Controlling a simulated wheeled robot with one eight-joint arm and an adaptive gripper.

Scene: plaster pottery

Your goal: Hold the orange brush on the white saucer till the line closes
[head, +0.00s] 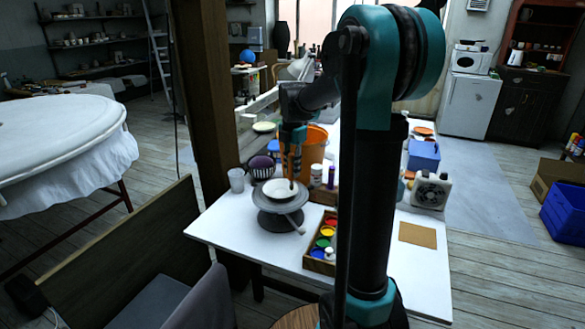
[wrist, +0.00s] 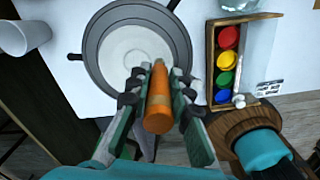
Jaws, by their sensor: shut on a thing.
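My gripper (wrist: 158,100) is shut on the orange brush (wrist: 158,105), which sits between its two fingers in the wrist view. The white saucer (wrist: 128,48) lies on a grey turntable (wrist: 96,48) below the brush. In the head view my gripper (head: 292,150) is above the saucer (head: 275,198), with the brush pointing down at it. No painted line is clear on the saucer. The turntable (head: 268,212) has a handle sticking out to the front right.
A wooden paint box (head: 311,252) with red, yellow, green and blue pots stands right of the turntable. The white table (head: 222,228) is clear at the front left.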

